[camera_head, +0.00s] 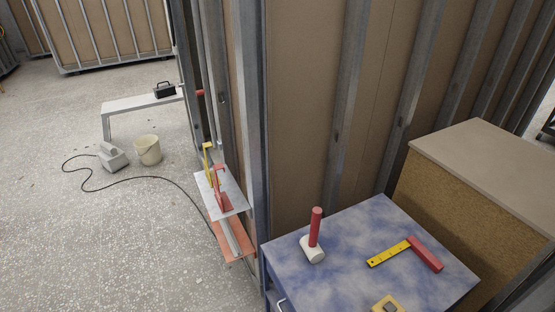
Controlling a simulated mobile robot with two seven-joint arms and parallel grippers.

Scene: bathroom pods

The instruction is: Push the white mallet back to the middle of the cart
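The white mallet (312,249) stands on its head near the left side of the blue cart (345,277), with its red handle (316,226) pointing up. The cart top is mottled blue and sits at the lower right of the head view. The mallet is close to the cart's left edge and apart from the other tools. Neither of my grippers shows in this view.
A yellow and red square (390,253) lies on the cart's right part. A yellow item (387,304) sits at the front edge. A tan box (480,180) stands behind the cart at right. Metal studs (345,110) rise behind it. The cart's middle is mostly bare.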

